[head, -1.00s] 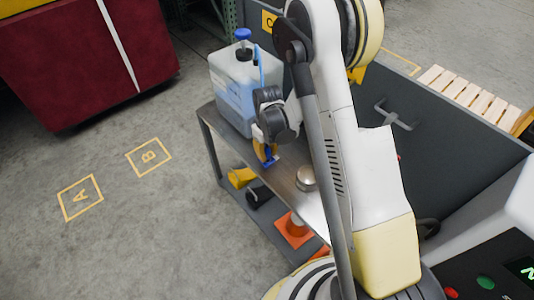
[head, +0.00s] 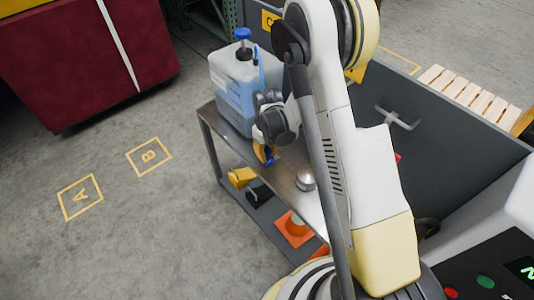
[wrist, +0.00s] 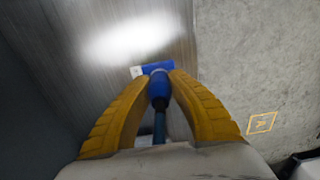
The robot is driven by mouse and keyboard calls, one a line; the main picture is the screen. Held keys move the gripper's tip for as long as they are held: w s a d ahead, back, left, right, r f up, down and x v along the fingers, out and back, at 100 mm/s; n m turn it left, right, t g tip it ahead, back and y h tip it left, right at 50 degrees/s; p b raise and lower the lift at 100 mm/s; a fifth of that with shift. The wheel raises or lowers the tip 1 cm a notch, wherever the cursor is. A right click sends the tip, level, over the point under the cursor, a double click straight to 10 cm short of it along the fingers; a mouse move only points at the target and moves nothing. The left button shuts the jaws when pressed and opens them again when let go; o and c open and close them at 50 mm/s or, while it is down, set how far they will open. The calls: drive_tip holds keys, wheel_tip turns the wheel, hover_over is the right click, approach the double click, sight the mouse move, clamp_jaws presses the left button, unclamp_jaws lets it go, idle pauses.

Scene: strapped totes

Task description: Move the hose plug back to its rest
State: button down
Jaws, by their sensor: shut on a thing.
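My gripper (wrist: 158,82) has yellow fingers closed on the hose plug (wrist: 158,88), a blue T-shaped piece seen between the fingertips in the wrist view. A teal hose section (wrist: 159,127) runs from the plug back toward the palm. In the head view my gripper (head: 265,153) is over the metal bench top (head: 287,173), in front of the jug (head: 236,85). Only a small blue part of the plug (head: 270,158) shows there. I cannot tell whether the plug touches the bench, and I cannot clearly identify its rest.
The translucent jug with blue liquid and a blue cap stands on the bench's far end. A round metal thing (head: 305,181) sits on the bench near my arm. A grey panel (head: 440,135) with a handle-like bracket (head: 396,118) stands to the right. Open floor lies left.

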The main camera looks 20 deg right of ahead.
drive_tip(key=shift+f, duration=0.2)
drive_tip(key=c, duration=1.3)
unclamp_jaws()
drive_tip(key=shift+o, duration=0.2)
wheel_tip(320, 180, up, 12)
drive_tip(key=shift+s, duration=0.1)
